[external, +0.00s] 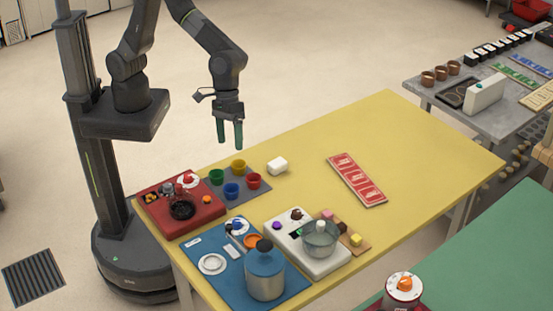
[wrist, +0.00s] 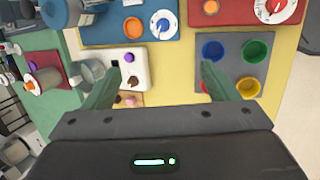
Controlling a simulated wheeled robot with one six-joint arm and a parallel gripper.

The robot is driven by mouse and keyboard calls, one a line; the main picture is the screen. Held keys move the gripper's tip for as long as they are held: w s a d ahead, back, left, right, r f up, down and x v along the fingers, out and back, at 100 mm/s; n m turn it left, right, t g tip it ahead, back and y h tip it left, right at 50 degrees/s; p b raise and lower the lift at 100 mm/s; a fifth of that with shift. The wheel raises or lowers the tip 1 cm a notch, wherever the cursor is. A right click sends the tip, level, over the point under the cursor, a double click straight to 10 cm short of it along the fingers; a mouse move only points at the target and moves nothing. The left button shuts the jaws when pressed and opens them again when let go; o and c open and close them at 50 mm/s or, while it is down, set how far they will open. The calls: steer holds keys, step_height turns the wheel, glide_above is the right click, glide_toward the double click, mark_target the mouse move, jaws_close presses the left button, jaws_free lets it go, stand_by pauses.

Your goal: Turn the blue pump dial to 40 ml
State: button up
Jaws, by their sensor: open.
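The blue pump board (external: 218,288) lies at the near left of the yellow table. Its dial (external: 238,226) has a white face with a blue knob, at the board's back edge. In the wrist view the dial (wrist: 161,24) is at the top middle, beside an orange button (wrist: 133,28). The scale marks and the pointer's setting are too small to read. A blue canister (external: 265,275) with a black top stands at the board's front. My gripper (external: 230,141) is open and empty, fingers down, high above the table's back left edge, apart from the dial.
A red unit (external: 163,222) with its own dial sits behind the blue board. A grey tray (external: 259,198) holds several coloured cups. A white scale (external: 327,268) with a glass bowl is to the board's right. The table's back right is mostly clear around a red card strip (external: 357,180).

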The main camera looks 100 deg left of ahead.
steer(key=shift+f, duration=0.1)
steer(key=c, duration=0.5)
steer(key=m+g+y+b, duration=0.1)
steer(key=m+y+b, duration=0.3)
steer(key=b, duration=0.7)
glide_above(236, 221)
step_height(236, 221, down, 9)
steer(key=shift+c, duration=0.2)
step_height(236, 221, down, 14)
steer(key=shift+r+p, duration=0.1)
steer(key=shift+p, duration=0.9)
steer(key=shift+c, duration=0.4)
steer(key=c, duration=0.9)
